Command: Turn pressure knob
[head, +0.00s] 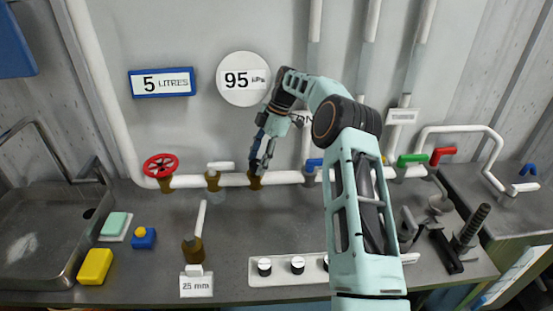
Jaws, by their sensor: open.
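A white horizontal pipe (285,178) runs along the back of the bench with several fittings on it. My gripper (261,166) points down at a brass-coloured fitting (255,183) on this pipe, below the round "95 kPa" display (243,79). It is open, with the fingertips at or just above the fitting's top; I cannot tell whether they touch. The fingers partly hide the fitting, and no label names it as the pressure knob. To its left are a brass fitting with a white handle (213,178) and a red handwheel (161,167).
A "5 LITRES" display (162,82) hangs on the wall. A brass stand with a white lever (194,245), yellow block (95,266) and sink (40,235) are left. My arm hides part of the right side.

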